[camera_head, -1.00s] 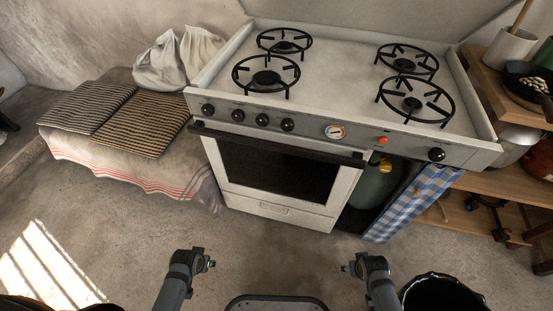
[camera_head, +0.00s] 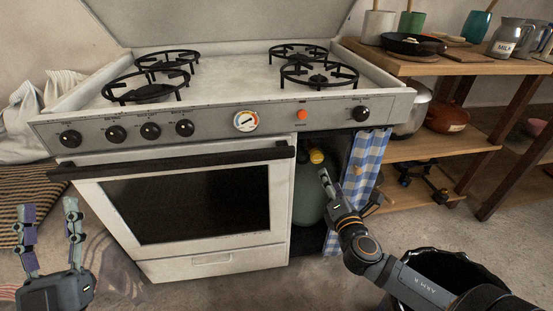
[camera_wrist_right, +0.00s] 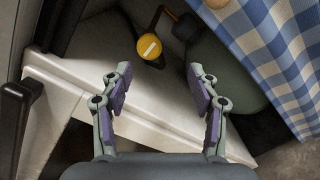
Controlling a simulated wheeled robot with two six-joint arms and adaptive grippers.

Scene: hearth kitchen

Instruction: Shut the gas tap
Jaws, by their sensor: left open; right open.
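The gas tap is a round yellow knob (camera_head: 316,156) on top of a green gas cylinder (camera_head: 309,200), in the open bay right of the oven door. In the right wrist view the yellow knob (camera_wrist_right: 149,47) shows a pale bar across its face, ahead of the fingertips. My right gripper (camera_head: 350,184) is open and empty, just below and right of the tap, in front of the bay. It also shows open in the right wrist view (camera_wrist_right: 158,70), apart from the knob. My left gripper (camera_head: 48,208) is open and empty at the lower left, before the stove.
A blue checked curtain (camera_head: 362,165) hangs at the bay's right side. The oven handle (camera_head: 180,158) juts out left of the bay. A shelf (camera_head: 425,148) with pots stands right. A black bin (camera_head: 440,265) stands at lower right. The bay's mouth is open.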

